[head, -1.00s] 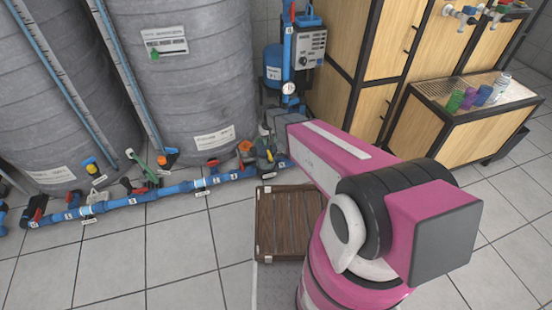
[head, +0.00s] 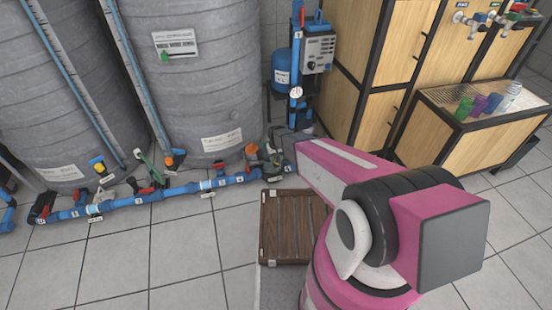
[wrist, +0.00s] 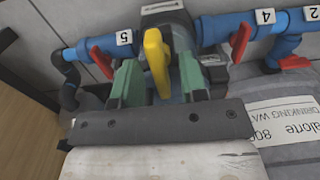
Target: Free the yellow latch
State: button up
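The yellow latch (wrist: 157,62) is an upright, rounded lever on a dark valve body in the blue pipe line, upper middle of the wrist view. My gripper (wrist: 160,75) has two green fingers, one on each side of the latch. The fingers are apart, with visible gaps to the latch, so it looks open around it. The latch's lower end is partly hidden near my gripper's dark front bar. In the head view my arm hides the gripper, and I cannot make out this latch there.
The blue pipe (head: 160,193) runs along the floor before two grey tanks (head: 190,80). A brown slatted crate (head: 290,225) stands beside my arm. Wooden cabinets (head: 395,70) stand behind. Tiled floor at lower left is clear.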

grip_shut()
jog(key=shift+n, duration=0.4)
jog(key=n, duration=0.3)
jog(key=shift+n, duration=0.3)
jog(key=n, duration=0.4)
jog(key=shift+n, duration=0.3)
jog(key=n, duration=0.4)
jog(key=shift+n, duration=2.5)
